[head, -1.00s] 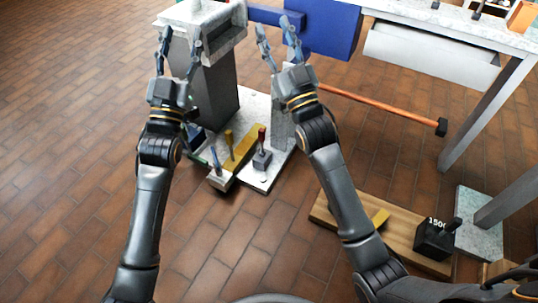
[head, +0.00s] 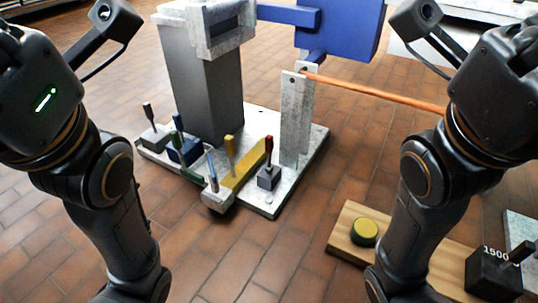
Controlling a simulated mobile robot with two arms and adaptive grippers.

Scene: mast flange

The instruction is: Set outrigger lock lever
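A mast stand with a light base plate (head: 275,208) fills the middle of the head view. Several small upright levers stand along its near side: a red-topped lever (head: 268,150) on a dark block, a yellow lever (head: 229,147) by a yellow bar (head: 245,165), a grey-blue lever (head: 212,168) by a pale block (head: 218,202), a green lever (head: 177,124) near a blue block, and a dark lever (head: 148,113) on a grey block. No label shows which is the outrigger lock. My arms rise at both sides; neither gripper's fingers are in the picture.
A grey column (head: 205,90) stands on the plate, with a blue panel (head: 340,30) behind. An orange bar (head: 375,91) extends right from a pale upright (head: 297,120).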

